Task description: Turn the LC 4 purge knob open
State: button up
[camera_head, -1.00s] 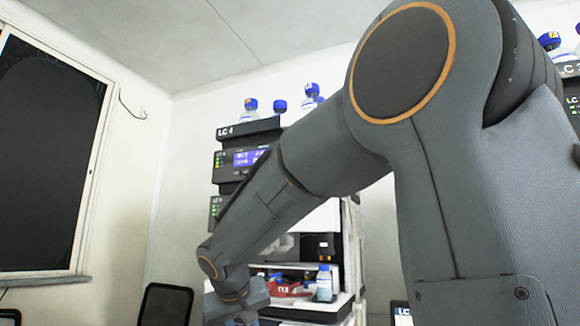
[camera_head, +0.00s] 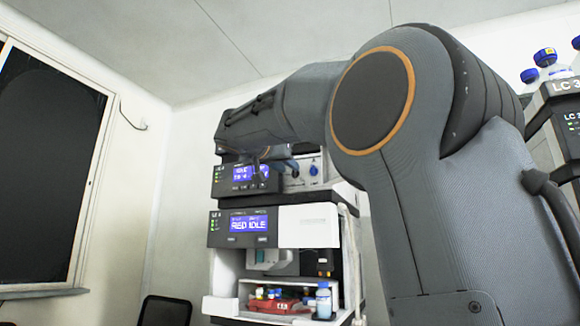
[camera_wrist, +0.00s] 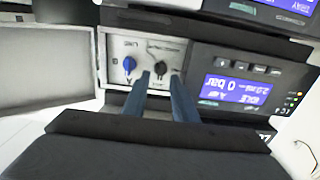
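In the wrist view, the open bay of an LC pump module (camera_wrist: 115,50) shows a blue knob (camera_wrist: 130,64) at left and a smaller dark knob (camera_wrist: 160,68) right of it. The lettering by the knobs is too small to read, so I cannot tell which is the purge knob. My gripper (camera_wrist: 160,80) is open, its two blue-grey fingers apart and pointing at the bay. The dark knob shows in the gap between the fingertips; contact cannot be told. In the head view, the blue knob (camera_head: 313,170) shows below my arm.
A pale door panel (camera_wrist: 45,72) stands swung open left of the bay in the wrist view. The pump display (camera_wrist: 236,92) reads 0 bar. In the head view, a lower module (camera_head: 249,226) reads RED IDLE, above a red tray (camera_head: 275,305) and a bottle (camera_head: 324,301).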

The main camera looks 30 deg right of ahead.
aim_at(294, 173)
jog(key=shift+p+x, duration=0.4)
jog(key=shift+x, duration=1.15)
jog(key=shift+c, duration=0.2)
grip_shut()
